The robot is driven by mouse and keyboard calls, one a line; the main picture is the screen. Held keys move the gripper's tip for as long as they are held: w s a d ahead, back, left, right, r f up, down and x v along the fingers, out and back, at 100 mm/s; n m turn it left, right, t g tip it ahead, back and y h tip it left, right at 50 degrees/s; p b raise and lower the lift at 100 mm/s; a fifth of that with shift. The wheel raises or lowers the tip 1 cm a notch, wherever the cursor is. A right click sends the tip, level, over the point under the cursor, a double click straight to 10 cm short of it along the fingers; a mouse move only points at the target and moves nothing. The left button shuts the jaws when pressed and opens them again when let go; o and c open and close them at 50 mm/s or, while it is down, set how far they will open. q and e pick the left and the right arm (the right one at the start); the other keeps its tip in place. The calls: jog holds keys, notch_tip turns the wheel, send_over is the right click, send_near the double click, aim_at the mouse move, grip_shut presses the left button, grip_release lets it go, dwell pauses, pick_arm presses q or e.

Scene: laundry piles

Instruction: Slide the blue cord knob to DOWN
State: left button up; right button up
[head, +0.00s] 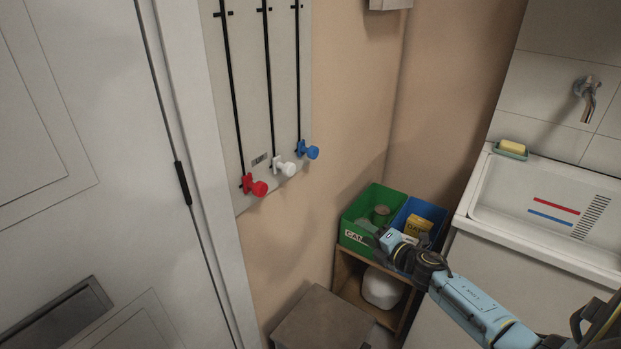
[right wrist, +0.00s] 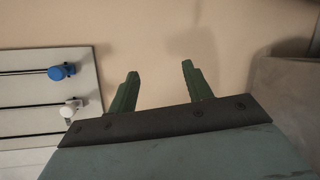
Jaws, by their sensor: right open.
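The blue cord knob (head: 308,150) sits at the lower end of the rightmost black slot on the pale wall panel (head: 285,75). In the right wrist view the blue knob (right wrist: 61,71) is at the left, on its slot. The white knob (head: 284,167) and the red knob (head: 254,186) sit low on the other two slots. A small label (head: 259,159) on the panel is too small to read. My right gripper (right wrist: 157,70) is open and empty, facing the bare wall to the side of the panel. My left gripper is not in view.
Green and blue bins (head: 357,228) stand on a wooden shelf (head: 345,272) below, near my right arm. A white sink (head: 475,203) with a tap (head: 587,92) is at the right. A grey-brown box (head: 322,322) is at the bottom. A white door (head: 85,130) fills the left.

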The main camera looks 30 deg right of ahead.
jog(key=w+r+n+t+y+b, duration=0.2)
jog(key=w+r+n+y+b, duration=0.2)
jog(key=r+n, duration=0.65)
jog(key=n+g+y+b, duration=0.1)
jog(key=n+y+b, duration=0.15)
jog(key=n, duration=0.55)
send_near(316, 153)
jog(key=shift+h, duration=0.25)
jog(key=b+x, duration=0.1)
jog(key=x, duration=0.9)
jog(key=shift+a+r+b, duration=0.1)
jog(key=shift+r+b, duration=0.05)
jog(key=shift+b, duration=0.15)
jog(key=shift+w+a, duration=0.25)
jog(key=shift+w, duration=0.25)
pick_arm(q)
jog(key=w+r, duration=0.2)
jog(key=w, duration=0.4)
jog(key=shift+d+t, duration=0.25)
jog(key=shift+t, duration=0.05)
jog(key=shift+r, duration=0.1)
pick_arm(e)
jog(key=shift+c, duration=0.3)
grip_shut()
